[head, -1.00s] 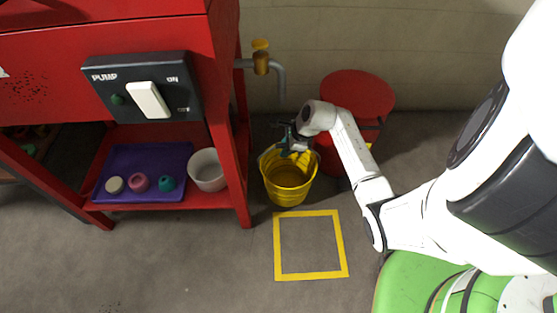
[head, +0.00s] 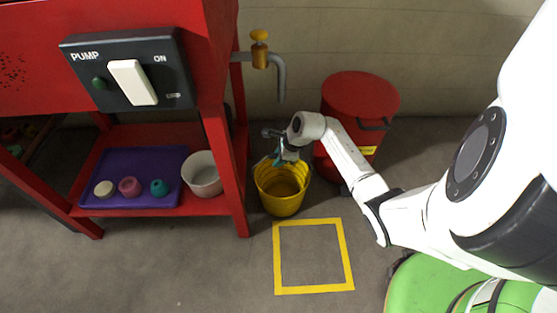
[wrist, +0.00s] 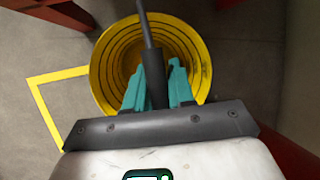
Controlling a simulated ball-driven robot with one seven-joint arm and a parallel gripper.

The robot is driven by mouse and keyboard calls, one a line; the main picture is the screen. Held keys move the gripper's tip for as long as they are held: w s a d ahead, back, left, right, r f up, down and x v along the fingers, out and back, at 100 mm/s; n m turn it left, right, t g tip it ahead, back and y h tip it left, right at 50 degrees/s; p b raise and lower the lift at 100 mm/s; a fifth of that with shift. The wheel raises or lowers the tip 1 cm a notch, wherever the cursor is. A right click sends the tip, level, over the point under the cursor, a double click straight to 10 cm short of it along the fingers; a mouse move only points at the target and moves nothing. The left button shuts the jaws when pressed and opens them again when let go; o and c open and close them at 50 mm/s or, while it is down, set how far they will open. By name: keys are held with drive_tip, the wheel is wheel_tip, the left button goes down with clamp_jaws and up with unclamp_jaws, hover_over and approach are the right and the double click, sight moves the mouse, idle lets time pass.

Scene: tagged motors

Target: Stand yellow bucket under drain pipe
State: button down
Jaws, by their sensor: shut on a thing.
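The yellow bucket (head: 281,200) is upright just behind the yellow floor square, and its ribbed inside looks empty. My gripper (head: 277,152) is above its rim. In the wrist view my teal fingers (wrist: 154,80) are shut on the dark grip of the bucket's handle (wrist: 152,70), with the bucket (wrist: 107,65) open below. The grey drain pipe (head: 281,80) with a yellow valve sticks out from the red stand, its mouth above the bucket in the picture. I cannot tell whether the bucket touches the floor.
A red lidded drum (head: 360,95) stands behind and right of the bucket. The red stand (head: 228,170) is at left, with a pump switch (head: 132,82), a white bowl (head: 203,175) and a purple tray (head: 125,165). The yellow floor square (head: 313,289) is empty.

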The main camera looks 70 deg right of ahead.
drive_tip(key=c, duration=1)
unclamp_jaws()
drive_tip(key=shift+o, duration=0.2)
drive_tip(key=p+v, duration=0.7)
drive_tip(key=v, duration=0.5)
